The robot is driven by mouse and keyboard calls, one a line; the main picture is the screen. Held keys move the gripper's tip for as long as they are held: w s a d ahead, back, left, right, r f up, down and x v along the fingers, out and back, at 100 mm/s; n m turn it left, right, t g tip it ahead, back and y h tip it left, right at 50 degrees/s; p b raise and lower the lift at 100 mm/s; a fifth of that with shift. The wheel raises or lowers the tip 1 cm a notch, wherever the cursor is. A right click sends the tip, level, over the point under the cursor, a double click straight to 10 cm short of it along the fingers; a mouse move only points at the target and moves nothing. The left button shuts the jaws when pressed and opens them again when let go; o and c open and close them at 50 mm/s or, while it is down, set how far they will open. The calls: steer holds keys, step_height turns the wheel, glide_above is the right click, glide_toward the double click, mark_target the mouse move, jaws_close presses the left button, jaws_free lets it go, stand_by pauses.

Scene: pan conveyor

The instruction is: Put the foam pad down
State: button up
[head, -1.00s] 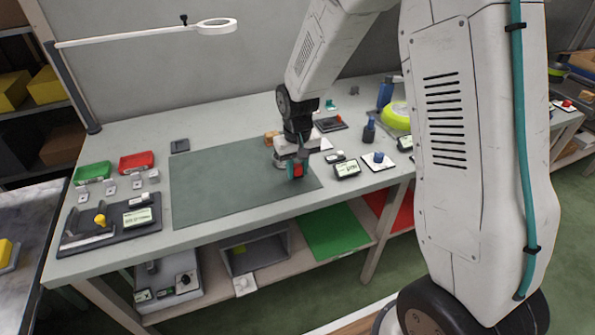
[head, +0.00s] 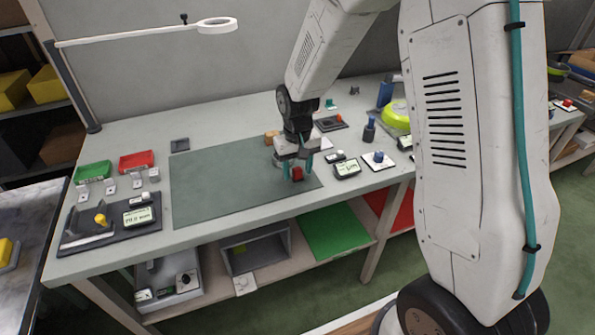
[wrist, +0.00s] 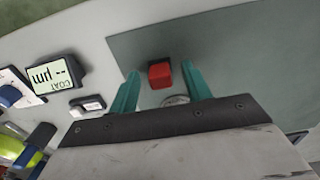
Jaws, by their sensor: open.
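A small red block (head: 297,174), which I take to be the foam pad, rests on the dark green mat (head: 215,190) near its right end. In the wrist view the red block (wrist: 160,75) lies between the tips of my two teal fingers, with a gap on each side. My gripper (head: 299,169) is open and low over the mat, its fingers on either side of the block. A round silver piece (wrist: 175,100) shows partly behind my gripper's edge in the wrist view.
A coating meter (head: 347,168) and a blue-knobbed white plate (head: 378,159) stand right of the mat. A tan block (head: 271,137) is at the mat's back. Green (head: 93,171) and red (head: 137,161) trays are at the left. The mat's left and middle are clear.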

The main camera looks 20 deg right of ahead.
mark_target(298, 169)
step_height(298, 169, up, 10)
steer(key=s+d+r, duration=0.1)
steer(key=s+r, duration=0.7)
steer(key=s+d+r, duration=0.1)
steer(key=s+r, duration=0.1)
steer(key=s, duration=0.9)
steer(key=s+d+r+t, duration=0.1)
steer(key=s+r, duration=0.2)
steer(key=s, duration=0.8)
steer(key=shift+o, duration=0.4)
steer(key=shift+r, duration=0.1)
